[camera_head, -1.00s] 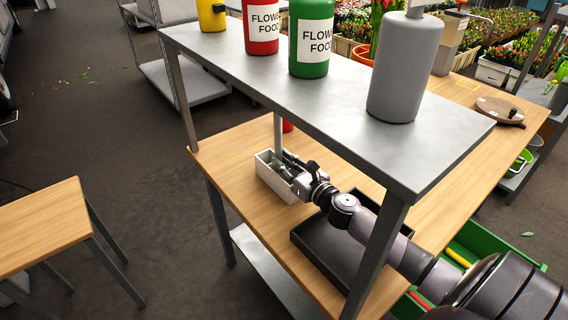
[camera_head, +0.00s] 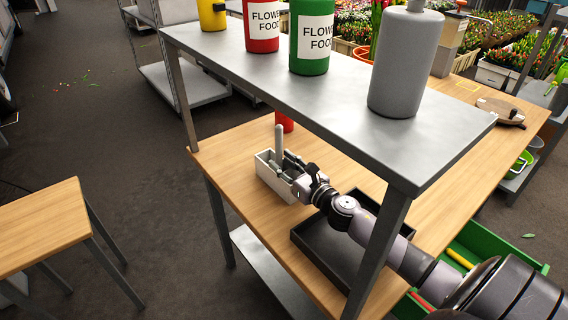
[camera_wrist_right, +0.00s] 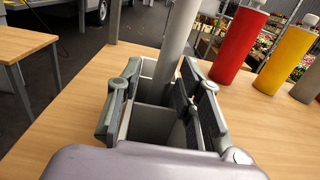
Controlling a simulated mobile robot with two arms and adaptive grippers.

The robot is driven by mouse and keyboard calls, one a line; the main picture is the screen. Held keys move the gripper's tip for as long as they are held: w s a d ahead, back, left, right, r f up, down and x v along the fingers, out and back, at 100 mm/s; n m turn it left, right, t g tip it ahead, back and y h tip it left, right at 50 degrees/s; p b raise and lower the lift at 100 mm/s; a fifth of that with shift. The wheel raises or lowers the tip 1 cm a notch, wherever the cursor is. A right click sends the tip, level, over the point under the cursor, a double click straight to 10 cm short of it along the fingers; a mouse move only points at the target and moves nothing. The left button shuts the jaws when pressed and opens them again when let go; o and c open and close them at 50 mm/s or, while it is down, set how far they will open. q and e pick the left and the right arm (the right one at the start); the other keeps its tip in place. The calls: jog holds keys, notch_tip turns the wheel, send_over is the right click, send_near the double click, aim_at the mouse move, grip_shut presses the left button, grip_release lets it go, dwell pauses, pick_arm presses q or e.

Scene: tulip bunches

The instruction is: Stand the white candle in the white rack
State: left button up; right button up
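The white candle (camera_head: 279,142) looks pale grey and stands nearly upright in the white rack (camera_head: 267,181), its rounded top showing below the shelf edge. In the right wrist view the candle (camera_wrist_right: 178,45) drops into a rack compartment, leaning slightly in the picture; its foot is hidden inside. The rack's inner walls (camera_wrist_right: 152,122) show between my fingers. My right gripper (camera_head: 298,172) is at the rack's right side, low over it. In the wrist view its fingers (camera_wrist_right: 160,85) are spread to either side of the candle, with a gap beside it. My left gripper is out of view.
A steel shelf (camera_head: 330,100) with flower-food bottles and a grey bottle (camera_head: 405,65) hangs over the wooden table (camera_head: 225,165). A black tray (camera_head: 325,250) lies near the rack under my right arm. A red bottle (camera_wrist_right: 237,45) stands behind the rack.

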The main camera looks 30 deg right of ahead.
jog(key=shift+s+d+f, duration=0.1)
jog(key=shift+f, duration=0.2)
jog(key=shift+r, duration=0.25)
jog(key=shift+r+p, duration=0.4)
jog(key=shift+p, duration=0.3)
jog(key=s+d+b, duration=0.1)
jog(key=s+b, duration=0.1)
jog(key=s, duration=0.9)
jog(key=shift+s, duration=0.35)
